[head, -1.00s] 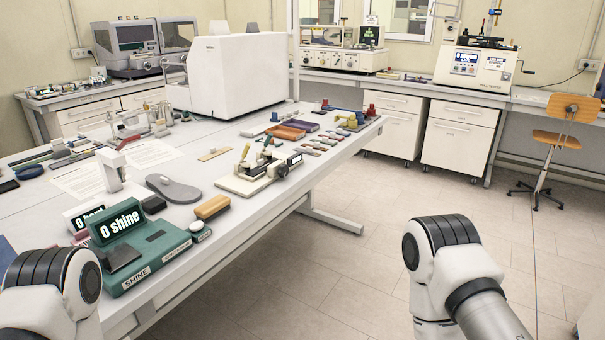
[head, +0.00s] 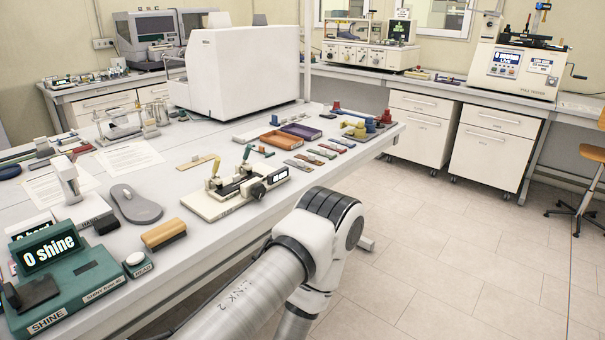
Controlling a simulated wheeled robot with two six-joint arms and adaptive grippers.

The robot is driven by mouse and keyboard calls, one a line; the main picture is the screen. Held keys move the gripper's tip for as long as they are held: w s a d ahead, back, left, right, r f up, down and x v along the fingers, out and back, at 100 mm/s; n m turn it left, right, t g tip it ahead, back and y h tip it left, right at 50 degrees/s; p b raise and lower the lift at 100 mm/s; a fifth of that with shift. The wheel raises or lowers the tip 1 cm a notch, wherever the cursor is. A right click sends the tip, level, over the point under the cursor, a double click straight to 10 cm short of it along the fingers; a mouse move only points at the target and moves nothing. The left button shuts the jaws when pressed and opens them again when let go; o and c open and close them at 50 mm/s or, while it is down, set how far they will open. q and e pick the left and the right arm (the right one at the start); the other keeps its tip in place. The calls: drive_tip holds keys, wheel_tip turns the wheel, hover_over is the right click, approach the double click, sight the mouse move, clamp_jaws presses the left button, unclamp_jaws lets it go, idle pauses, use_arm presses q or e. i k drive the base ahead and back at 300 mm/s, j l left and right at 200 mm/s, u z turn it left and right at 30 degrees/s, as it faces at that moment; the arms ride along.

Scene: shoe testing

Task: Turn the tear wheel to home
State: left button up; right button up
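Neither gripper shows in the head view; only one of my arms does, its elbow in front of the bench's right edge. A cream clamp device (head: 220,200) stands near the front edge of the bench. It has a dark round knob (head: 258,190) on its front side and a small display (head: 277,177), too small to read. This knob may be the tear wheel; I cannot read a label that confirms it. A pull tester (head: 515,70) at the back right also has a side crank (head: 579,75).
The bench (head: 180,260) also holds a green shine tester (head: 90,270), a wooden brush (head: 163,235), a grey sole (head: 136,205), coloured trays (head: 281,139) and a white machine (head: 245,65). Clear floor (head: 440,260) lies to the right.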

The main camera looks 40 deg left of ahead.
sight(258, 192)
drive_tip(key=i, duration=0.8)
drive_tip(key=i+u, duration=0.1)
drive_tip(key=i, duration=0.75)
drive_tip(key=i+l, duration=0.15)
drive_tip(key=i, duration=0.65)
drive_tip(key=i+l+u, duration=0.1)
drive_tip(key=i, duration=0.75)
